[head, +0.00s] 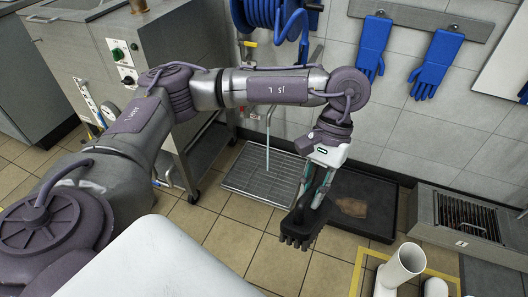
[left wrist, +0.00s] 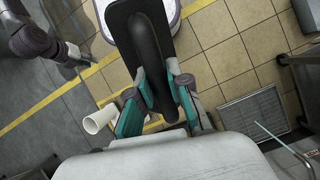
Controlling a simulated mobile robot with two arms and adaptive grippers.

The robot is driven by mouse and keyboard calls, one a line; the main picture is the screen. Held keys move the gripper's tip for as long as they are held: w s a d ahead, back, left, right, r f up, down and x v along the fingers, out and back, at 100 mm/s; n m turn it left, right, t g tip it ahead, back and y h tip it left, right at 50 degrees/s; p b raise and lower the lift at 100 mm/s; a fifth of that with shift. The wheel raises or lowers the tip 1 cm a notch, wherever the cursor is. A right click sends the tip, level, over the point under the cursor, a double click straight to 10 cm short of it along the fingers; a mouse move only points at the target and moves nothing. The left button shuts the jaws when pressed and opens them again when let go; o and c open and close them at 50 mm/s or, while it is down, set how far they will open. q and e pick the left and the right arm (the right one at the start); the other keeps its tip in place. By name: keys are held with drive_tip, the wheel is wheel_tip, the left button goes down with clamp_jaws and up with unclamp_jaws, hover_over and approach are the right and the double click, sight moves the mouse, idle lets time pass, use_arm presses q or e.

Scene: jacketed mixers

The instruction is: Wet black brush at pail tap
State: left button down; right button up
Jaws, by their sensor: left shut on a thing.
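My left gripper (head: 317,190) is shut on the black brush (head: 301,226), which hangs below it with the bristles at the lower end. In the left wrist view the brush (left wrist: 138,32) runs up between the fingers of the left gripper (left wrist: 160,98). The pail tap (head: 268,113) is a thin pipe low on the wall, with a pale blue stream (head: 267,150) below it. The brush is to the right of the stream and nearer to me, apart from it. My right gripper (left wrist: 72,60) seems to show small at upper left in the wrist view; its jaws are unclear.
A floor grate (head: 245,183) lies under the stream. A dark tray (head: 365,223) with a brown patch lies behind the brush. A steel machine (head: 150,45) on wheels stands left. A grated steel box (head: 450,222) and a white pipe (head: 405,262) stand right. Tiled floor between is free.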

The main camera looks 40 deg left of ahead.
sight(312, 227)
use_arm(q)
drive_tip(key=shift+r, duration=0.1)
idle(0.5)
